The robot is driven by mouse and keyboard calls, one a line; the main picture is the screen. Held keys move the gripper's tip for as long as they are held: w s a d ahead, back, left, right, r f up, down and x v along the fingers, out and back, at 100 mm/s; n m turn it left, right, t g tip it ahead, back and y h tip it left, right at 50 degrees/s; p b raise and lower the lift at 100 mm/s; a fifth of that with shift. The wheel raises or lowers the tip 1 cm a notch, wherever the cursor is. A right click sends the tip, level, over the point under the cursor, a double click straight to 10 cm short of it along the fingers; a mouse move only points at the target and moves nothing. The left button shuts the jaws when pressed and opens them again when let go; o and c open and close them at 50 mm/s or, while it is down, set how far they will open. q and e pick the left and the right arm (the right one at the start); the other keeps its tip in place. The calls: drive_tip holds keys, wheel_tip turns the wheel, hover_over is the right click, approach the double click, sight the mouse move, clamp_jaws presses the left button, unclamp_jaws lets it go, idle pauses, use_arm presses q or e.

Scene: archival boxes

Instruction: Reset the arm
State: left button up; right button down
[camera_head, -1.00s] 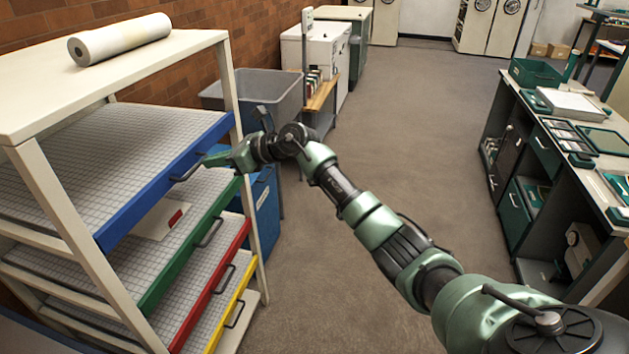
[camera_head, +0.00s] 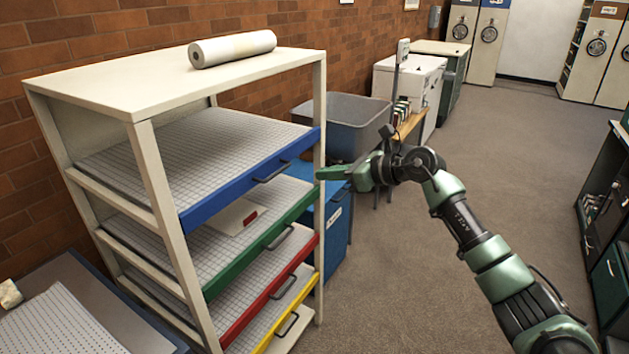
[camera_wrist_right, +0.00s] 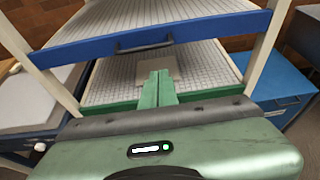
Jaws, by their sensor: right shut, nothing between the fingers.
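My right arm reaches in from the lower right in the head view. Its gripper (camera_head: 330,173) is at the right front of the shelf rack, beside the rack's front post and near the level between the blue and green trays. In the right wrist view the green fingers (camera_wrist_right: 158,88) are together with nothing between them. They point at the rack, below the blue tray (camera_wrist_right: 150,42) and in front of the green tray (camera_wrist_right: 110,106). My left gripper is in neither view.
The rack (camera_head: 165,165) holds blue, green, red and yellow trays, with a white roll (camera_head: 232,48) on top. A flat box with a red label (camera_head: 235,216) lies on the green tray. A grey bin (camera_head: 345,125) and blue cabinet (camera_head: 336,225) stand behind the gripper.

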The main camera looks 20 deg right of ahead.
drive_tip(key=shift+b+v, duration=0.5)
drive_tip(key=shift+v, duration=1.75)
wheel_tip(320, 180, down, 35)
drive_tip(key=s+m+t+h, duration=0.3)
drive_tip(key=m+t, duration=0.1)
drive_tip(key=m, duration=1.8)
drive_tip(key=s+d+f+m+g+h, duration=0.1)
drive_tip(key=s+f+m+h, duration=0.1)
drive_tip(key=s+f+m, duration=0.45)
drive_tip(key=s+d+f+m+g+h, duration=0.1)
drive_tip(key=s+d+f+h, duration=0.15)
drive_tip(key=f, duration=0.65)
drive_tip(key=s+a+f+m+g+h, duration=0.1)
drive_tip(key=s+f+m+g, duration=0.2)
drive_tip(key=s+f, duration=0.6)
drive_tip(key=s+a+f+m+g, duration=0.25)
drive_tip(key=s+f, duration=0.25)
drive_tip(key=s, duration=0.8)
drive_tip(key=s+a+f+m+g+h, duration=0.1)
drive_tip(key=s+f+m+g, duration=0.25)
drive_tip(key=s+f, duration=0.5)
drive_tip(key=s+a+f+m+g, duration=0.1)
drive_tip(key=s+a+m+g, duration=0.1)
drive_tip(key=s, duration=1.4)
drive_tip(key=shift+s+a+f+m+g+y, duration=0.2)
drive_tip(key=shift+s+a+m+g+y, duration=0.15)
drive_tip(key=shift+a+m, duration=0.3)
